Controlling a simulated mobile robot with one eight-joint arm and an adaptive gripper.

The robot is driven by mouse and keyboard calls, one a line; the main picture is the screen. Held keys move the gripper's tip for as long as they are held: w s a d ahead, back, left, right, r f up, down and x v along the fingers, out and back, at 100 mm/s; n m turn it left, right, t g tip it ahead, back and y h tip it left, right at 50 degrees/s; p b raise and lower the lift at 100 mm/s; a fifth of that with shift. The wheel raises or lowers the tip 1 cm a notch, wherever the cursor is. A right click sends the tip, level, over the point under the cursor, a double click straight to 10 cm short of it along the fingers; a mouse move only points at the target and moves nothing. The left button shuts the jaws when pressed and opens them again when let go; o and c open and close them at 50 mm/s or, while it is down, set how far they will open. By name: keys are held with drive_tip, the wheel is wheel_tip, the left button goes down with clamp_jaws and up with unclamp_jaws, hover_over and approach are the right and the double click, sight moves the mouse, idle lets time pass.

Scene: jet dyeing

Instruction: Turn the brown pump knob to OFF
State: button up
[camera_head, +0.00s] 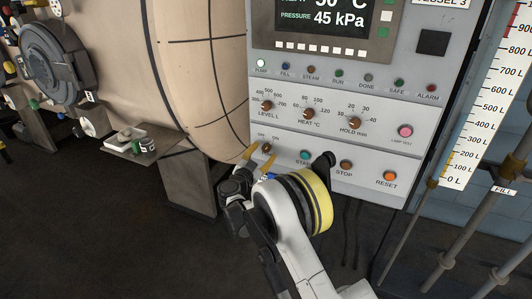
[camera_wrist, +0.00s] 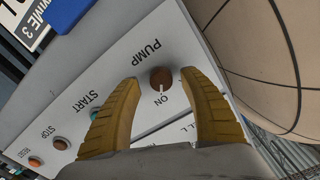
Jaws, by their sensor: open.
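The brown pump knob (camera_wrist: 161,79) is a small round knob on the grey control panel, beside the word PUMP in the wrist view. Its white mark points toward the ON label. In the head view the knob (camera_head: 266,147) sits at the panel's lower left, with small labels above it. My gripper (camera_head: 260,157) is open at the knob. In the wrist view its two yellow fingers (camera_wrist: 160,82) stand on either side of the knob, with gaps visible. The OFF label is not readable in the wrist view.
The START button (camera_head: 305,155), STOP button (camera_head: 345,166) and RESET button (camera_head: 389,177) lie right of the knob. The LEVEL knob (camera_head: 266,106), HEAT knob (camera_head: 309,114) and HOLD knob (camera_head: 355,123) sit above. A large beige vessel (camera_head: 195,70) bulges close at the panel's left.

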drive_tip(key=shift+x, duration=1.2)
clamp_jaws()
drive_tip(key=shift+n, duration=0.3)
drive_tip(key=n+b, duration=0.1)
drive_tip(key=n, duration=0.5)
drive_tip(key=n+b, duration=0.1)
drive_tip(key=n, duration=0.6)
